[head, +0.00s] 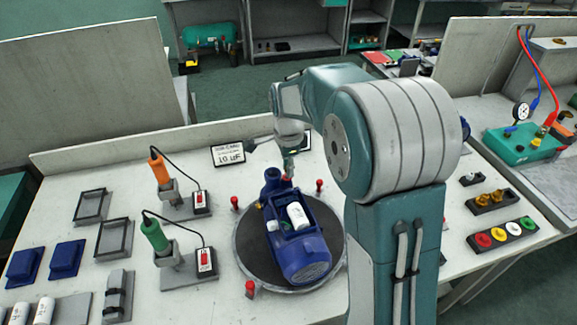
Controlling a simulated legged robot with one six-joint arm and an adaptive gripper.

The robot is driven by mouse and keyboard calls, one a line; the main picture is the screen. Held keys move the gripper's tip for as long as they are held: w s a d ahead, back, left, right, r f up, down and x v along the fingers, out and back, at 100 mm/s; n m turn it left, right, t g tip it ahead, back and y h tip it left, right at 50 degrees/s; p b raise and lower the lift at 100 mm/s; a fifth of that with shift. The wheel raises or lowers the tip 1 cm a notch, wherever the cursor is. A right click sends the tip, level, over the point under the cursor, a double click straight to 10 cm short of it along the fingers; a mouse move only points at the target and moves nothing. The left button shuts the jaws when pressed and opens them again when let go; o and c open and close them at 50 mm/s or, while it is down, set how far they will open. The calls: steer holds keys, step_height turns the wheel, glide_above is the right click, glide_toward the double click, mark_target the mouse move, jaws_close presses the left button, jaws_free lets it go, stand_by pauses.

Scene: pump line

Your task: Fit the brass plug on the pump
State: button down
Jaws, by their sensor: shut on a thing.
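The blue pump (304,256) lies on a dark round turntable (254,262) at the bench's middle, with a white cylinder (297,216) in its body. My gripper (288,174) points down at the pump's far end, close beside its raised round port (271,181). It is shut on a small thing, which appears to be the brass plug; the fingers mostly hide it. Whether it touches the pump cannot be told.
Red-topped posts (249,288) ring the turntable. Orange (158,168) and green (154,234) handled tools stand at its left with red switches. A holder with coloured caps (503,236) is at the right. Trays (113,238) and blue covers (67,258) lie left.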

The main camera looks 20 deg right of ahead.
steer(key=shift+f, duration=0.3)
stand_by(0.4)
steer(key=shift+h, duration=0.3)
steer(key=shift+a, duration=0.25)
steer(key=shift+f, duration=0.3)
stand_by(0.7)
steer(key=shift+c, duration=2.4)
jaws_free()
steer(key=shift+a+r, duration=0.1)
steer(key=shift+r, duration=2.9)
steer(key=shift+r, duration=0.1)
